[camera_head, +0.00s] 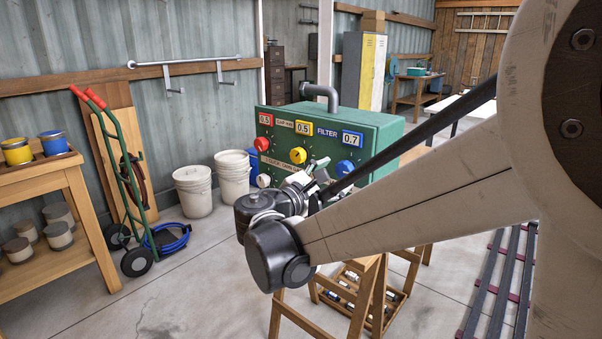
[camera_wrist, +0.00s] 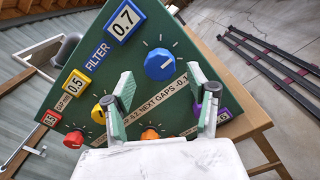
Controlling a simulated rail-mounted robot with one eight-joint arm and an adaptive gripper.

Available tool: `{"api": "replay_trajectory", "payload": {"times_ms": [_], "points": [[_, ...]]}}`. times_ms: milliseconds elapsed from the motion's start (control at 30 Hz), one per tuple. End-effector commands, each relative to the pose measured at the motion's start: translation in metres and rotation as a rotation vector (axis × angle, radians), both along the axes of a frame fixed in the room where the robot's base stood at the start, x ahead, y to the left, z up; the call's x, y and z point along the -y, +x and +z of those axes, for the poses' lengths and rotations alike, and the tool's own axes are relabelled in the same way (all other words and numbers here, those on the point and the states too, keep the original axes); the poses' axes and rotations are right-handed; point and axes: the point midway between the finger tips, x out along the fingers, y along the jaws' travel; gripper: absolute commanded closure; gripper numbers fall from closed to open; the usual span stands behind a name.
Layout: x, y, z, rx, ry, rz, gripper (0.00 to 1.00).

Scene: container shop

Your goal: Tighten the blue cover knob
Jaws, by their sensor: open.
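A green control box (camera_head: 385,140) stands on a wooden stand. Its sloping face carries a round blue knob (camera_head: 344,168) with a white pointer line, below a blue "0.7" plate and the word FILTER. The blue knob also shows in the wrist view (camera_wrist: 160,64), at upper middle, unobstructed. My gripper (camera_wrist: 166,92) is open, with its two green-padded fingers apart and nothing between them. In the wrist view the blue knob appears beyond the gap, above the fingertips, and not gripped. In the head view my gripper (camera_head: 318,172) is in front of the face, left of the blue knob, partly hidden by my wrist.
A yellow knob (camera_wrist: 107,103), a red knob (camera_wrist: 74,139) and an orange knob (camera_wrist: 150,134) sit on the same face, close to my left finger. A grey bent pipe (camera_head: 322,92) tops the box. White buckets (camera_head: 194,192) and a green hand truck (camera_head: 120,180) stand left.

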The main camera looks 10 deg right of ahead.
Motion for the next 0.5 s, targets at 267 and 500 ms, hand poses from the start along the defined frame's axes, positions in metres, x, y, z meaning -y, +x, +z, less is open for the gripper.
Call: {"api": "replay_trajectory", "payload": {"times_ms": [267,500], "points": [[0.028,0.026,-0.001,0.000,0.001,-0.001,0.47],[0.035,0.032,0.000,0.001,0.001,0.000,0.47]]}}
